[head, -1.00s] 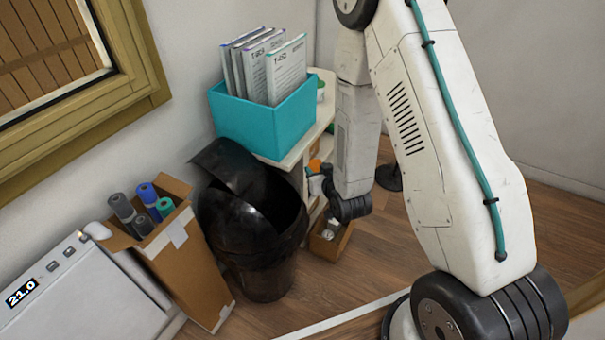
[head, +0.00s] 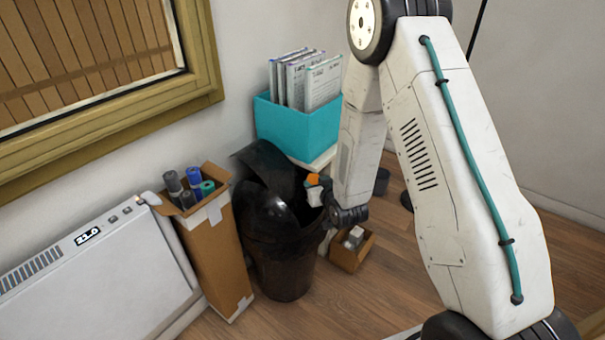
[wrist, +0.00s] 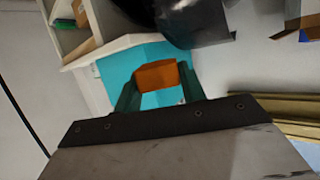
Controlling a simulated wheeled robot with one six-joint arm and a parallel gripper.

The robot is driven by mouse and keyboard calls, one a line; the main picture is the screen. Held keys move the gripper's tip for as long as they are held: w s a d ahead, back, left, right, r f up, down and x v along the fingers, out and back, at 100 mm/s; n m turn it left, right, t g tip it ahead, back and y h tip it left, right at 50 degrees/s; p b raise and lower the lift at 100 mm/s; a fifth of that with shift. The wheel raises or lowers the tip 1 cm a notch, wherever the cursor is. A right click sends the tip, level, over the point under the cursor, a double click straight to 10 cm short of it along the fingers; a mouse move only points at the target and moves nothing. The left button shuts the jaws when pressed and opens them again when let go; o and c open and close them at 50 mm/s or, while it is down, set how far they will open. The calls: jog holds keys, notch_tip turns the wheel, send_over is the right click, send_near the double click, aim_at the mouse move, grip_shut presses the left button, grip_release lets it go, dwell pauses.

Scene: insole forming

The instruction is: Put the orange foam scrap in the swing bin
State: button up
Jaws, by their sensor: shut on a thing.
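The orange foam scrap (wrist: 156,76) is a small block held between the two green fingers of my gripper (wrist: 158,90) in the wrist view. In the head view the orange scrap (head: 312,179) shows at the tip of my gripper (head: 316,190), which is shut on it. The swing bin (head: 284,262) is black and round with a tilted, curved lid. My gripper is at the right side of the bin's top in the head view; I cannot tell whether it is over the opening. The bin's dark lid (wrist: 200,22) shows at the top of the wrist view.
A teal box (head: 297,127) of upright binders stands on a white shelf behind the bin. A cardboard box (head: 213,255) with rolls stands left of it, beside a white heater (head: 105,275). A small wooden crate (head: 350,256) sits on the floor to the right.

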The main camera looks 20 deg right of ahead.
jog(key=w+r, duration=0.2)
jog(key=w, duration=0.4)
notch_tip(320, 180, down, 19)
jog(key=shift+a+f+n+y, duration=0.2)
jog(key=shift+a+n+y, duration=0.1)
jog(key=shift+a, duration=0.05)
dwell(0.4)
jog(key=o, duration=1)
jog(key=shift+o, duration=0.2)
jog(key=v, duration=0.8)
